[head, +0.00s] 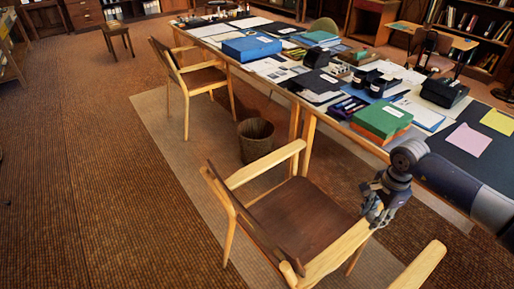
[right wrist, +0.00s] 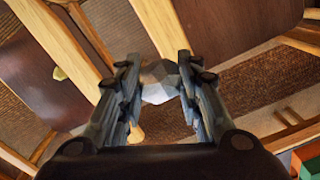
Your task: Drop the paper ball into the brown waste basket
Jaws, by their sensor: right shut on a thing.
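The brown waste basket (head: 256,139) stands upright on the floor beside the long table, between the two wooden chairs. My right gripper (head: 376,212) is over the near chair, to the right of and nearer than the basket. In the right wrist view the right gripper (right wrist: 158,85) is shut on the paper ball (right wrist: 158,82), a pale, faceted lump between the fingertips. My left gripper is not in view.
The near chair (head: 300,212) stands between my right gripper and the basket, with its pale armrests raised. The long table (head: 300,105) is crowded with folders and boxes. A second chair (head: 200,80) stands beyond the basket. The carpet at left is clear.

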